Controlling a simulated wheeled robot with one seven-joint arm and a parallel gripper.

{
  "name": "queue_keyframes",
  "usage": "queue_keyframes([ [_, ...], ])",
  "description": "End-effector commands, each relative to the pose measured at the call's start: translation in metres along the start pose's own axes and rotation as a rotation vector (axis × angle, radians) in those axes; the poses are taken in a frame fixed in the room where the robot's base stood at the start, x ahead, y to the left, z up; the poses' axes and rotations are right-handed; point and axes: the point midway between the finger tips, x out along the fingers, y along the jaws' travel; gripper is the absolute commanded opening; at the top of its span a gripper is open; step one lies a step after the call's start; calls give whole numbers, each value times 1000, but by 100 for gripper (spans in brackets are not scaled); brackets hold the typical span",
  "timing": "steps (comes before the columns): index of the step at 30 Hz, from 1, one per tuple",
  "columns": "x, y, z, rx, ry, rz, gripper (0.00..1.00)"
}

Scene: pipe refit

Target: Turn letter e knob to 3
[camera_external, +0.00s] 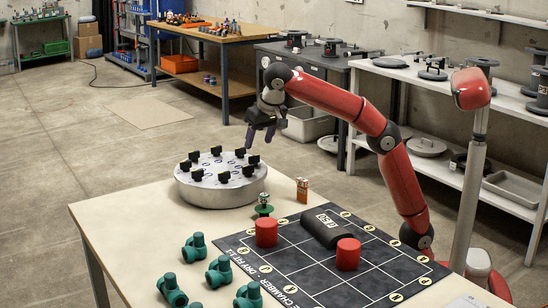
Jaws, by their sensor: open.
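A round grey metal drum (221,192) stands at the back left of the table, with several black knobs in a ring on its top. The knobs' letters and numbers are too small to read, so I cannot tell which is knob e. My gripper (257,139) is open and empty, pointing down above the right rear edge of the drum.
A black gridded mat (330,283) carries red cylinders (266,233) and a dark cylinder (326,228). Several green pipe fittings (219,272) lie at the front left. A small green valve (263,206) and an orange-brown item (302,190) stand right of the drum.

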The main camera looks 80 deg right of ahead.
Motion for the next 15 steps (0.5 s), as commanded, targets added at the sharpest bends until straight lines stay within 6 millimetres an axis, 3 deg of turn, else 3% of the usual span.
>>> queue_keyframes([
  [6,-17,-1,0,0,0,0,55],
  [15,-20,0,0,0,-1,1,55],
])
